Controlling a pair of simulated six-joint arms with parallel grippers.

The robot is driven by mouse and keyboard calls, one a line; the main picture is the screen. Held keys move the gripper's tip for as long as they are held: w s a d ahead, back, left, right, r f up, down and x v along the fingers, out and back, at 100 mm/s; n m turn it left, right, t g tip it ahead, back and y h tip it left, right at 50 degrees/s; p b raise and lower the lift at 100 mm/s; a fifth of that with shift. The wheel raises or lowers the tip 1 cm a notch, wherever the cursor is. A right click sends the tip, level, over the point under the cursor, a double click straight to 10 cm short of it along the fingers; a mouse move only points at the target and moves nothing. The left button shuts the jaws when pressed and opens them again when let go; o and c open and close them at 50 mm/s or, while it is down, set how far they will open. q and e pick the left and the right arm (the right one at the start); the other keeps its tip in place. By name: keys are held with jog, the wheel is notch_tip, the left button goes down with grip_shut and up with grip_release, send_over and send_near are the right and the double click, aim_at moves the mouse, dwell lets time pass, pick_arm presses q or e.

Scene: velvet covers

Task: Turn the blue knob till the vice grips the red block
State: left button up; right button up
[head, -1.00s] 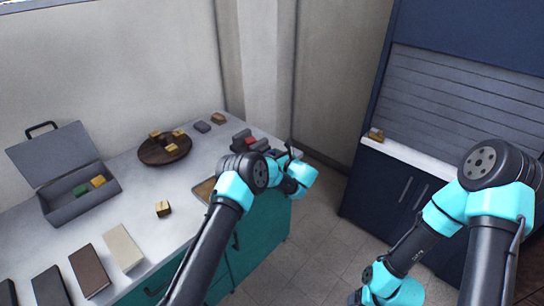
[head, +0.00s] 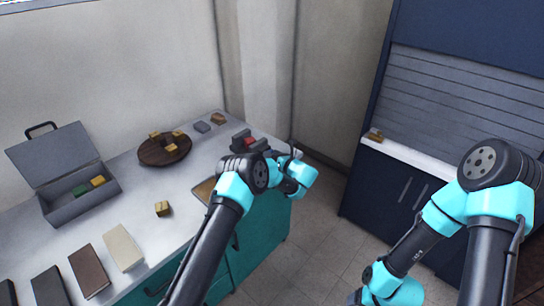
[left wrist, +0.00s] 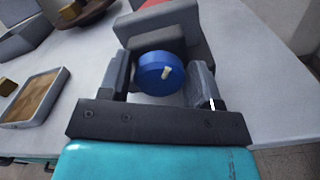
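The grey vice (head: 258,146) stands near the far right end of the worktop, with the red block (head: 249,142) between its jaws. In the left wrist view the vice (left wrist: 170,22) shows with its blue knob (left wrist: 158,76) facing my gripper; a pale mark is on the knob. A bit of red shows at the top edge. My left gripper (left wrist: 160,66) is open, one finger on each side of the knob, with narrow gaps visible. In the head view my left arm hides the knob. My right arm reaches down at the right; its gripper is out of frame.
A wooden tray (head: 203,190) lies beside my left arm. A round wooden board (head: 152,155) with several blocks, an open grey case (head: 80,207) and a loose yellow block (head: 162,209) stand further left. A blue cabinet (head: 375,190) stands right, across a floor gap.

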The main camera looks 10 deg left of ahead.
pick_arm(q)
jog(key=o, duration=0.3)
jog(key=v, duration=1.7)
jog(key=shift+s+d, duration=0.15)
